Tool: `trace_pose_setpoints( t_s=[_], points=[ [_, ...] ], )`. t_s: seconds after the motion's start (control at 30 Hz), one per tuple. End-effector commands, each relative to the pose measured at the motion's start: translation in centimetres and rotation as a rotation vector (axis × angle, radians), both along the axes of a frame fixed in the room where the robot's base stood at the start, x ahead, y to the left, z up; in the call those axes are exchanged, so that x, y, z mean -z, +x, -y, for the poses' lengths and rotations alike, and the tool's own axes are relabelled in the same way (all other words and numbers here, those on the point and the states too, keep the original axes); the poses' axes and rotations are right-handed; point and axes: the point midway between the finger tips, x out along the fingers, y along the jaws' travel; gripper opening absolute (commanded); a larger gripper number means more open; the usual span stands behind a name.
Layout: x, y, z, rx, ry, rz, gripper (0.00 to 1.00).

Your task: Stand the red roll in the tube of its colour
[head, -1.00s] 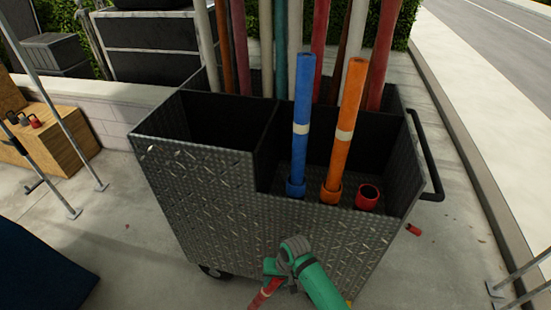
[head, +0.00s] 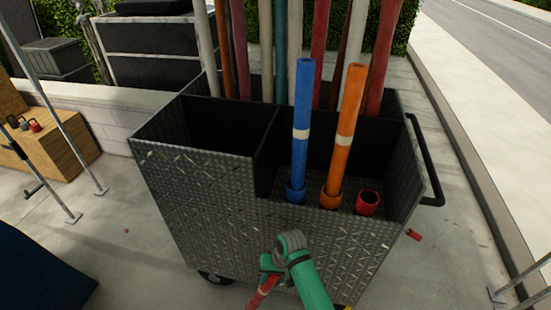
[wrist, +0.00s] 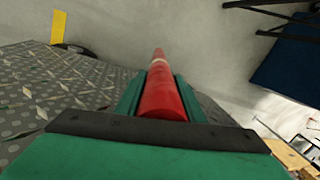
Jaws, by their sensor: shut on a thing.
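The red roll (wrist: 162,93) is between the fingers of my gripper (wrist: 158,90) in the wrist view and points away from the camera, with a pale band partway along. In the head view the red roll (head: 262,291) hangs down to the left of my green gripper (head: 270,272), in front of the cart's near wall. Its lower end is cut off by the picture edge. The red tube (head: 368,202) is a short, open, empty cup at the right of the cart's low front section, above and right of my gripper.
The blue roll (head: 301,125) and orange roll (head: 346,125) stand in their tubes left of the red tube. The patterned metal cart (head: 205,205) has tall poles behind and a black handle (head: 432,170) at right. A wooden box (head: 60,140) stands at left.

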Motion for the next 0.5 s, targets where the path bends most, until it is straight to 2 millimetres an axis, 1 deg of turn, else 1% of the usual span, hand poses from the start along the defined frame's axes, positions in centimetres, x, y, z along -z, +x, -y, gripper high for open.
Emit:
trace_pose_setpoints(
  t_s=[0.3, 0.5],
  points=[
    [1.4, -2.2, 1.0, 0.026, 0.005, 0.000, 0.00],
    [1.7, -2.8, 1.5, 0.030, 0.000, 0.002, 0.00]
  ],
)
